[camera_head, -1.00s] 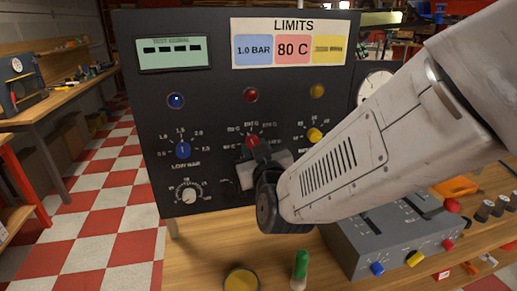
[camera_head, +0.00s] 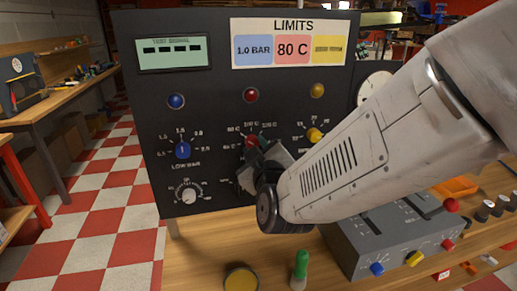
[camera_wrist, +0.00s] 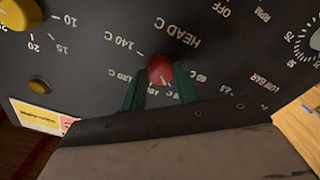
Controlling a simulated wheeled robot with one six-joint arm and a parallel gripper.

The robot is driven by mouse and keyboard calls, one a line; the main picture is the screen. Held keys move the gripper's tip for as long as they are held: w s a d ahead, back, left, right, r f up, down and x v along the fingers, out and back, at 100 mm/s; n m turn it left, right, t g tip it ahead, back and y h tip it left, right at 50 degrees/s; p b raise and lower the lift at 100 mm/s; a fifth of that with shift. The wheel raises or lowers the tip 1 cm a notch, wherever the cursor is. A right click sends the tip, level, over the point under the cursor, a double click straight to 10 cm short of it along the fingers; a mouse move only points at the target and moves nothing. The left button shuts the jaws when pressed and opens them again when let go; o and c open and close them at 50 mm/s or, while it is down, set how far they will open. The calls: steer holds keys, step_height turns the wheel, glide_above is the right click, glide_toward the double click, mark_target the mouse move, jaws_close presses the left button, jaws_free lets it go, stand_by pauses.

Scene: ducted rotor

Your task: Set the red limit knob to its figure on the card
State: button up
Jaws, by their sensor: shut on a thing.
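The red limit knob (camera_head: 250,140) sits on the dark upright panel, under the red lamp (camera_head: 251,95). My gripper (camera_head: 255,145) is shut on it; in the wrist view, my green fingers (camera_wrist: 159,78) stand on both sides of the red knob (camera_wrist: 160,67). The scale there reads HEAD C, with marks such as 140 C and 120 C; my fingers cover part of it. Which mark the knob points to, I cannot tell for sure. The LIMITS card (camera_head: 291,43) at the panel's top shows 80 C on its red field, beside 1.0 BAR on blue.
A blue knob (camera_head: 182,149) stands left of the red one and a yellow knob (camera_head: 314,135) right of it.

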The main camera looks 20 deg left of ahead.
steer(key=o, duration=1)
steer(key=shift+c, duration=0.2)
steer(key=shift+s, duration=0.15)
steer(key=v, duration=0.7)
steer(key=shift+s+d, duration=0.25)
